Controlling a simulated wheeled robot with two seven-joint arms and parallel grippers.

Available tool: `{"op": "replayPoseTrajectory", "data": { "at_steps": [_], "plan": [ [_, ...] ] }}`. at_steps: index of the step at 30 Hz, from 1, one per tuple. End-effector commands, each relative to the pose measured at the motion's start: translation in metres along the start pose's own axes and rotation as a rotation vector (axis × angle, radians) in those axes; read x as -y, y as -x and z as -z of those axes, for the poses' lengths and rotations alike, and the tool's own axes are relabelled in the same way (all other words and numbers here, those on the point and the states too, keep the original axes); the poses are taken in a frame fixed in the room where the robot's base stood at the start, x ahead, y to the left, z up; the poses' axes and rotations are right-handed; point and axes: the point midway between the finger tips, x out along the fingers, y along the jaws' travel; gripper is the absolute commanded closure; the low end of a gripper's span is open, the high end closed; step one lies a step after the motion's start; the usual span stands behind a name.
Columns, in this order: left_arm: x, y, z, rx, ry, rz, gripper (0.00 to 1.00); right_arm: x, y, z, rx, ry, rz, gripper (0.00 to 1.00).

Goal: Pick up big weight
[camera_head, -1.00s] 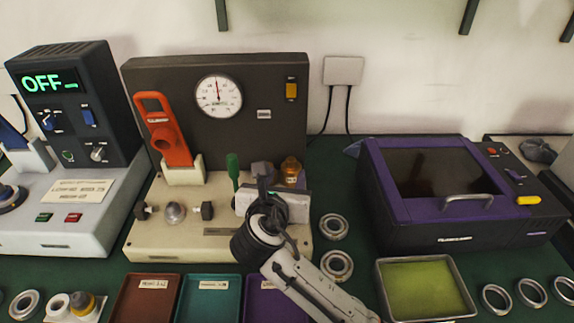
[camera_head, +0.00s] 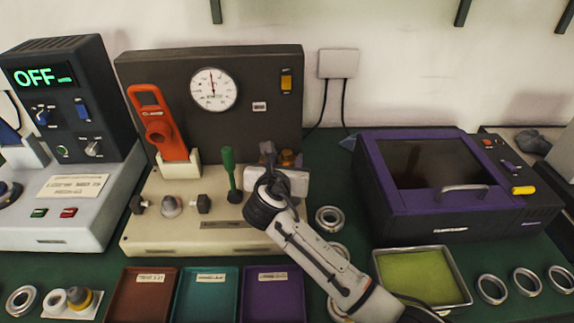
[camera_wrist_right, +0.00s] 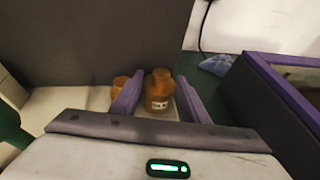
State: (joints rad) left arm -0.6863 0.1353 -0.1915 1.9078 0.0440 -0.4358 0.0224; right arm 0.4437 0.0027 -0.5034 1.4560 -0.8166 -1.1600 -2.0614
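The big weight (camera_wrist_right: 159,90) is a brass-orange, bottle-shaped piece with a knob top and a small pale label. In the right wrist view it stands upright between the purple fingers of my right gripper (camera_wrist_right: 159,96), which is open. I cannot tell whether either finger touches it. A smaller orange weight (camera_wrist_right: 119,89) stands just left of it, partly hidden by the left finger. In the head view my right gripper (camera_head: 274,152) reaches over the back right of the cream base, and the big weight (camera_head: 289,158) is mostly hidden behind it. My left gripper is not in view.
The weights stand on a cream tester base (camera_head: 190,236) with a dark back panel (camera_head: 260,75) close behind. A green-handled lever (camera_head: 228,165) rises left of my gripper. Brown, teal and purple trays (camera_head: 272,302) lie in front. A purple-framed machine (camera_head: 440,225) stands right.

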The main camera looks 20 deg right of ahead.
Motion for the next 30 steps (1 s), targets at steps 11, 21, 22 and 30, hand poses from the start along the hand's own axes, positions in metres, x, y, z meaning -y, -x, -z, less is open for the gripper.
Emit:
{"op": "replayPoseTrajectory", "data": {
  "at_steps": [11,21,22,30],
  "plan": [
    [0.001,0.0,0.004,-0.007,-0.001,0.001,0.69,-0.001,0.001,-0.005,0.01,-0.002,-0.003,1.0],
    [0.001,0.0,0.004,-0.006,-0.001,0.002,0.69,-0.001,0.006,-0.01,0.011,-0.004,-0.004,1.0],
    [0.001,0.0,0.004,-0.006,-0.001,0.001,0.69,-0.001,0.008,-0.012,0.011,-0.004,-0.004,1.0],
    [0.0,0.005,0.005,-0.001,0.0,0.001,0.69,-0.001,0.021,-0.051,0.015,-0.006,-0.004,1.0]
  ]
}}
